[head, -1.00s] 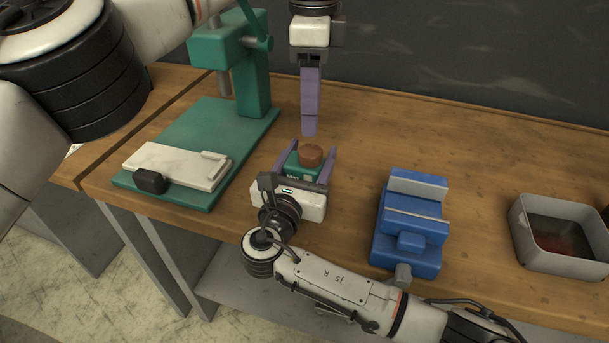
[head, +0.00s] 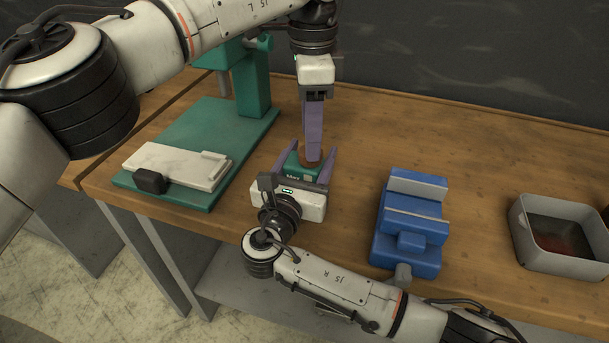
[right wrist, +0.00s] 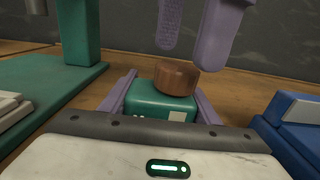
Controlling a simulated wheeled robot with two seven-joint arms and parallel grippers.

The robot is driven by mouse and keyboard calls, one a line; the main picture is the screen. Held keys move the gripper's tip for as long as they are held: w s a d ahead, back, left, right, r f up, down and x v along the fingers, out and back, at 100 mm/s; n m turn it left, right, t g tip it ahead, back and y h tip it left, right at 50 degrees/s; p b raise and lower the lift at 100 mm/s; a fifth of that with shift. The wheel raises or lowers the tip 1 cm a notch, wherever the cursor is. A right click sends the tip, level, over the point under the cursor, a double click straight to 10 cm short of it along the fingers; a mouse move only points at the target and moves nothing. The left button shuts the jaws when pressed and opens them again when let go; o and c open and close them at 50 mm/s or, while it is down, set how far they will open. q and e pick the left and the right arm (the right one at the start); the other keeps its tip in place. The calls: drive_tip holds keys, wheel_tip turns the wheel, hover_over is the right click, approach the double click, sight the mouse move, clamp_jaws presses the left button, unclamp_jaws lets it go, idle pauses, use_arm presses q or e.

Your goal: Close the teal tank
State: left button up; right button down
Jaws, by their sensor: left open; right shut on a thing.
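The teal tank (head: 293,168) is a small box with a pale label, upright near the front of the bench. My right gripper (head: 307,163) is shut on it, one purple finger along each side. A round brown cap (right wrist: 177,78) sits on top of the tank in the right wrist view; I cannot tell how firmly it is seated. My left gripper (right wrist: 188,58) is open and points down over the cap. Its fingertips are close to the cap's top and right edge. In the head view its fingers hide most of the cap.
A teal press (head: 255,90) with a pale plate (head: 175,165) on its base stands at the left. A blue vise (head: 410,225) is right of the tank. A grey tray (head: 560,262) lies at the far right. The bench behind the vise is clear.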

sight(304, 172)
use_arm(q)
drive_tip(key=shift+f, duration=1.5)
